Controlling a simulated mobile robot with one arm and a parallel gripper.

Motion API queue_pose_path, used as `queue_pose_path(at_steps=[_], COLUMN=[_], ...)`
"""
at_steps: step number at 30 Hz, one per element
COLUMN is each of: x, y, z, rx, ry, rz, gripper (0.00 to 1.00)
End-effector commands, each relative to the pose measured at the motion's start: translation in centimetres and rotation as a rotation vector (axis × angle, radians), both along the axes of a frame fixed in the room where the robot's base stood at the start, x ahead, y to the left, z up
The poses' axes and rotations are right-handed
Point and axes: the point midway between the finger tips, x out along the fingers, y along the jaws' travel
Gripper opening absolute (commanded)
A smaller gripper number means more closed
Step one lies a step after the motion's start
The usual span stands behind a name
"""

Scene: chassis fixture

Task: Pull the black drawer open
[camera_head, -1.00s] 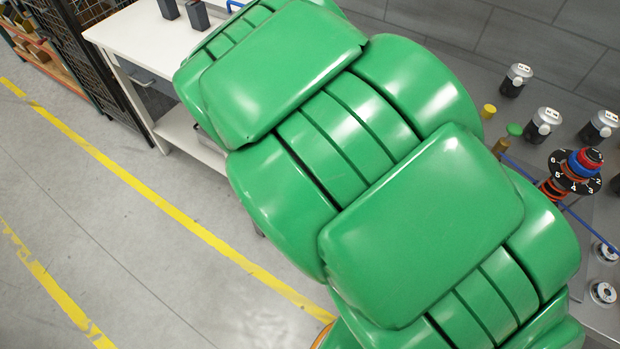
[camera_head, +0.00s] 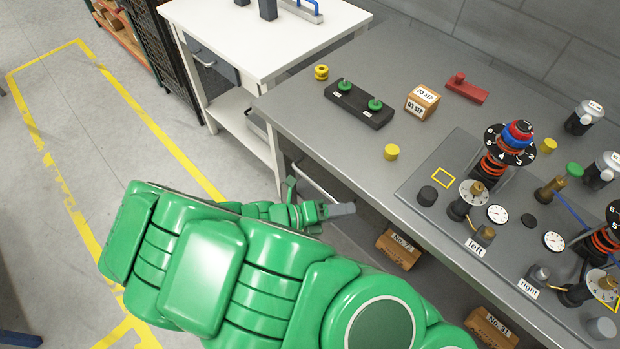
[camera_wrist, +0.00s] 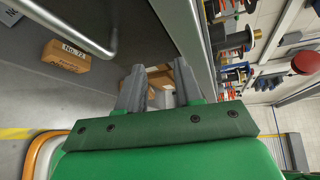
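My gripper (camera_head: 338,210) is low in front of the grey workbench, just below its front edge. In the wrist view its two fingers (camera_wrist: 160,82) are apart, with nothing between them. A pale metal bar handle (camera_head: 318,181) shows under the bench edge, beside and above the gripper; the wrist view shows a silver bar (camera_wrist: 78,32) at upper left, apart from the fingers. The dark surface (camera_wrist: 145,35) near that bar may be the black drawer's front, but I cannot tell. Another dark drawer (camera_head: 217,68) with a handle sits under the white table, further back.
The grey bench top (camera_head: 330,145) carries dials, knobs and a black block with green knobs (camera_head: 358,103). Cardboard boxes (camera_head: 398,250) lie beneath it. The white table (camera_head: 235,35) stands behind, at left.

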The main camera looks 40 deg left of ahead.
Motion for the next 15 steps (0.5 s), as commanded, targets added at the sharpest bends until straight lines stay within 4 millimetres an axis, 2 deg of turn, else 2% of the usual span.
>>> queue_pose_path(at_steps=[3,6,15], x=[-0.9,-1.7,-3.6], y=[1.6,2.7,5.2], z=[-2.4,-3.9,-7.4], rx=[-0.071,-0.123,-0.239], ry=[0.048,0.077,0.142], rz=[0.103,0.174,0.34], gripper=[0.35,0.35,0.35])
